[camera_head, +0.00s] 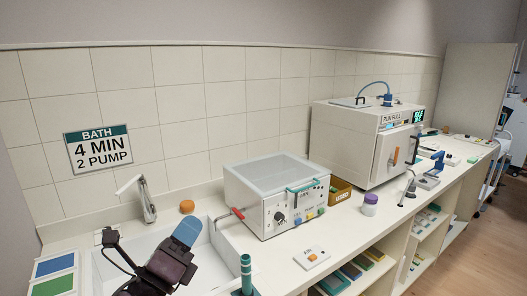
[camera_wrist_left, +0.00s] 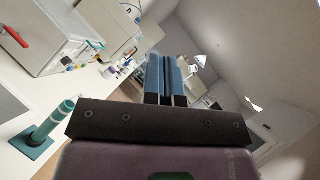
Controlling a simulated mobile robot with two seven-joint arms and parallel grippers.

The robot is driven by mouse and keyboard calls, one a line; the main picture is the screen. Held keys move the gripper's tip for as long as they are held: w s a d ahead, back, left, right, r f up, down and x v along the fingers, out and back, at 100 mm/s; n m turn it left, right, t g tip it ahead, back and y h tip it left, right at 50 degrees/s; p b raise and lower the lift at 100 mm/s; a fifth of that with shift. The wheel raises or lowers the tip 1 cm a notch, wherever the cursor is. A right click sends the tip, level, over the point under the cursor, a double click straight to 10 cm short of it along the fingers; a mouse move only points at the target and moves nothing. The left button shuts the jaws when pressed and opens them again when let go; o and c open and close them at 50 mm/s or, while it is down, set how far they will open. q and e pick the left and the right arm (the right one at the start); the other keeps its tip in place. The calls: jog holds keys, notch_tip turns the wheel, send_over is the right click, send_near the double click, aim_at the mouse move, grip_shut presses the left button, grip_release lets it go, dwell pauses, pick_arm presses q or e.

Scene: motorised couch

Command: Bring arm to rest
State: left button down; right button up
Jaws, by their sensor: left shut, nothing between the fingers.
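My left gripper (camera_head: 187,231) is raised over the sink, with its blue fingers pointing up and toward the back wall. In the left wrist view its two blue fingers (camera_wrist_left: 165,72) lie together with nothing between them. The gripper is apart from the counter and everything on it. My right gripper is in neither view.
The sink (camera_head: 220,262) with its tap (camera_head: 147,200) lies below the gripper. A white bath unit (camera_head: 262,215) with a red lever stands to its right. A teal post (camera_head: 246,272) stands at the front edge; it also shows in the left wrist view (camera_wrist_left: 50,122). A steriliser (camera_head: 345,150) stands farther right.

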pick_arm(q)
jog(key=s+a+f+n+g+y, duration=0.35)
jog(key=a+f+n+y, duration=0.4)
jog(key=n, duration=0.35)
jog(key=s+a+f+n+g+y, duration=0.35)
jog(key=a+f+n+y, duration=0.25)
jog(key=f+n, duration=0.45)
jog(key=s+f+n+g+h, duration=0.1)
jog(key=s+f+n+g, duration=0.4)
jog(key=s, duration=0.5)
jog(key=s+f+n+g+h, duration=0.1)
jog(key=s+f+n+g, duration=0.45)
jog(key=s, duration=0.35)
jog(key=w+f+t+b, duration=0.3)
jog(key=f+t+b, duration=0.1)
jog(key=f, duration=0.6)
jog(key=w+f+t+b, duration=0.3)
jog(key=f+b, duration=0.3)
jog(key=f, duration=0.5)
jog(key=shift+w+a+m+t+h, duration=0.2)
jog(key=shift+a+m+t+h, duration=0.15)
jog(key=shift+t, duration=0.2)
